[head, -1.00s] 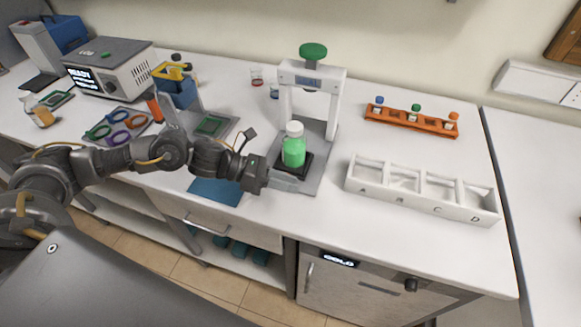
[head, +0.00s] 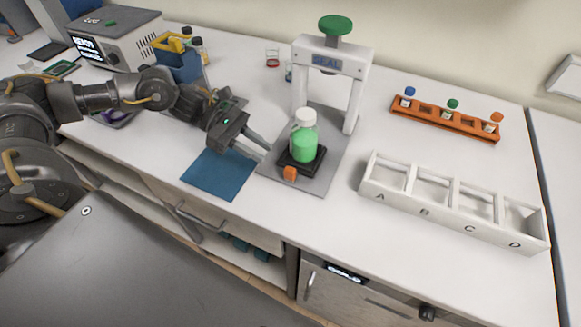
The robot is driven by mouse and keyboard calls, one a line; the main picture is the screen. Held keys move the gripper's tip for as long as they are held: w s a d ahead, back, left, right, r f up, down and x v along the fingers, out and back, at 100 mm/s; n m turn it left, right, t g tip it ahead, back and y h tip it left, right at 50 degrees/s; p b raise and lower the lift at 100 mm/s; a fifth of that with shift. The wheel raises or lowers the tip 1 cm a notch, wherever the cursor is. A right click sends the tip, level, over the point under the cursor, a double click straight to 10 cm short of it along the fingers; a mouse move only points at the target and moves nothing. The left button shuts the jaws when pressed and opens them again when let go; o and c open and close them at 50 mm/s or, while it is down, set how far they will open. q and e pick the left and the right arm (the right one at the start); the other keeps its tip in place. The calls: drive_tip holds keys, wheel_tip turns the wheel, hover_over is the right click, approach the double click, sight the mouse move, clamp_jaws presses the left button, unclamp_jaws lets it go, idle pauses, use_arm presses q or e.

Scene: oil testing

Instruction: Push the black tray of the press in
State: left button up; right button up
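The press (head: 360,85) is a white upright frame with a green knob on top and "SEAL" on its crossbar, standing on a grey base plate (head: 328,174). Its black tray (head: 301,162) sits toward the front of the plate, forward of the uprights, with an orange tab (head: 290,174) at its front. A bottle of green liquid with a white cap (head: 305,137) stands upright on the tray. My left gripper (head: 266,154) is left of the tray, fingers apart and empty, pointing toward the bottle without visibly touching it. My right gripper is out of view.
A blue mat (head: 218,174) lies left of the press. A white rack (head: 424,211) lettered A to D stands to the right, with an orange vial rack (head: 444,119) behind it. A blue holder (head: 179,62) and a grey machine (head: 117,42) stand behind my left arm.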

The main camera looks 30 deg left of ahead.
sight(288, 168)
use_arm(q)
drive_tip(key=p+x, duration=0.3)
drive_tip(key=x, duration=0.5)
drive_tip(key=shift+d+r, duration=0.1)
drive_tip(key=shift+d, duration=0.1)
drive_tip(key=shift+d+f, duration=0.25)
drive_tip(key=shift+d, duration=0.15)
clamp_jaws()
